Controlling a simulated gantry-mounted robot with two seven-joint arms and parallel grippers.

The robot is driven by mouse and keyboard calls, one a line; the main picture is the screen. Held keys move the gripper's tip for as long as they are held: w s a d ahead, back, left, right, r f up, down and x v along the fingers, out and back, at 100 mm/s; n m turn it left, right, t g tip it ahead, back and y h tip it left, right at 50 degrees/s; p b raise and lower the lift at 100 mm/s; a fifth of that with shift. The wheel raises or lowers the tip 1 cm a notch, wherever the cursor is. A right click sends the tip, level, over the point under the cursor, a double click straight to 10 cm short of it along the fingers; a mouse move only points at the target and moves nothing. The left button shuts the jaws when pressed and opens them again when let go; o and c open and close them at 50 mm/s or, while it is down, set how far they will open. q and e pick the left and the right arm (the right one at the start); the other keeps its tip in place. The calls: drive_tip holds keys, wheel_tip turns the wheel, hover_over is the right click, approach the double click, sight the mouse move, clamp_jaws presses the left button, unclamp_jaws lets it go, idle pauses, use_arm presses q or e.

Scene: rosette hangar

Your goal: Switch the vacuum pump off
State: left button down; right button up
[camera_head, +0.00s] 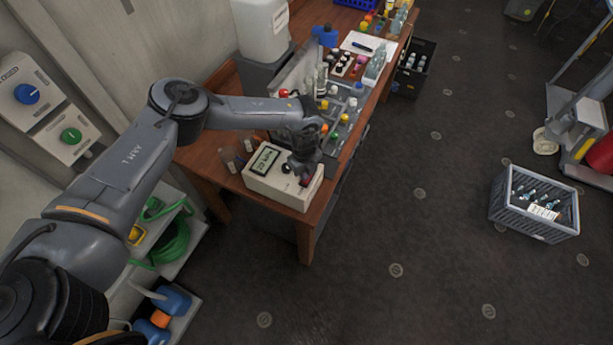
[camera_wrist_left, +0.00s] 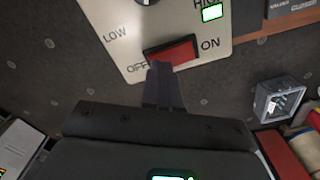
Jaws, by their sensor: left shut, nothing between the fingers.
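The vacuum pump (camera_head: 283,194) is a cream box with a lit display (camera_head: 265,159), at the near end of the wooden bench. Its red rocker switch (camera_wrist_left: 172,51) shows in the left wrist view, with OFF printed at its left end and ON at its right. A dark knob (camera_wrist_left: 146,2) marked LOW and HIGH sits above it, and a green light (camera_wrist_left: 212,13) is lit. My left gripper (camera_head: 304,178) is shut and empty over the pump's front. Its fingertips (camera_wrist_left: 161,68) are at the switch's OFF end; I cannot tell whether they touch it.
Bottles and small coloured items crowd the wooden bench (camera_head: 191,155) behind the pump. A white canister (camera_head: 262,30) stands at the back. A grey crate (camera_head: 526,228) with bottles is on the floor at right. The floor between is clear.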

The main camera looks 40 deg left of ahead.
use_arm(q)
drive_tip(key=shift+f+b, duration=0.5)
drive_tip(key=shift+f, duration=0.3)
idle(0.4)
wheel_tip(320, 180, up, 7)
drive_tip(key=p, duration=0.6)
drive_tip(key=shift+p, duration=0.3)
